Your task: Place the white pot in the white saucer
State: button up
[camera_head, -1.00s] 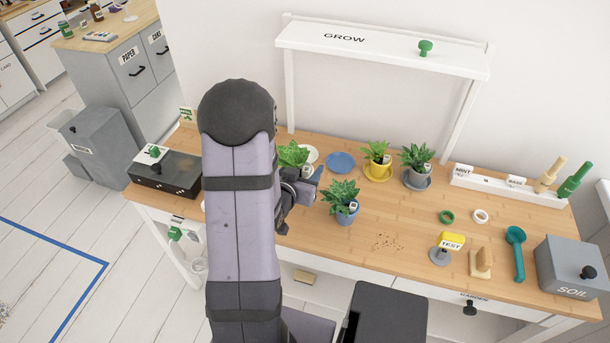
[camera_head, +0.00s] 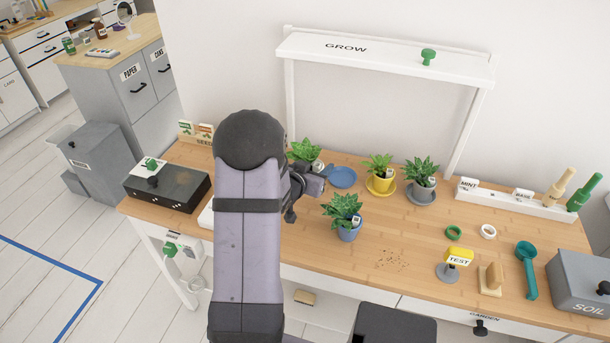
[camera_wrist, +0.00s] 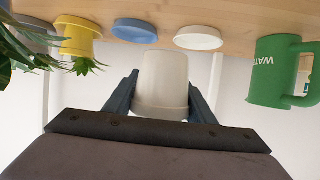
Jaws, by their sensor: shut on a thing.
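The white pot (camera_wrist: 163,82) is between the two fingers of my gripper (camera_wrist: 163,88) in the wrist view, which shows the place upside down. My gripper is shut on it and holds it upright, its narrow base towards the table. The white saucer (camera_wrist: 199,38) lies empty on the table beyond the pot, apart from it in the picture. In the head view, my gripper (camera_head: 314,182) is just left of the blue saucer, with a leafy plant (camera_head: 304,150) above it. The white saucer is hidden there, and most of the pot is too.
The blue saucer (camera_head: 342,177) is empty. A yellow pot (camera_head: 380,183), a grey pot (camera_head: 423,181) and a blue pot (camera_head: 348,233) with plants stand close by. A green watering can (camera_wrist: 272,72) is beside the white saucer in the wrist view.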

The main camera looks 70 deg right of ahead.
jog(key=w+d+r, duration=0.2)
jog(key=d, duration=0.3)
jog(key=w+d+r+n+t, duration=0.1)
jog(key=w+d+r, duration=0.1)
jog(key=d, duration=0.3)
jog(key=shift+w+d+t, duration=0.3)
jog(key=shift+w+d, duration=0.05)
jog(key=shift+w, duration=0.4)
jog(key=shift+f+p, duration=0.45)
jog(key=shift+f, duration=4.6)
jog(key=shift+f, duration=0.1)
jog(key=o, duration=1.2)
